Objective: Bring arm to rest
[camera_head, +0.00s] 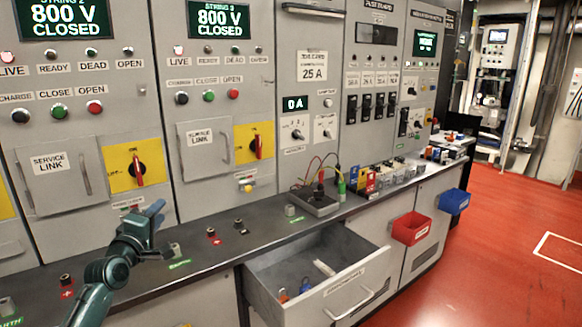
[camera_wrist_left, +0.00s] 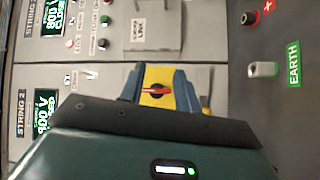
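My left arm, dark green, comes in from the lower left in the head view. Its left gripper (camera_head: 158,208) has blue-grey fingers and is raised over the bench, in front of the grey cabinets. In the left wrist view, the two fingers of the left gripper (camera_wrist_left: 158,85) stand apart with nothing held between them. A yellow switch plate (camera_wrist_left: 158,99) with a red handle (camera_wrist_left: 157,91) shows beyond the gap, apparently clear of the fingers. My right gripper is in neither view.
The bench top (camera_head: 100,262) carries terminals and a green EARTH label (camera_wrist_left: 294,64). An open drawer (camera_head: 290,272) juts out at the front, with small items inside. Red (camera_head: 411,228) and blue (camera_head: 454,201) bins hang farther right. Red floor (camera_head: 500,270) is clear at right.

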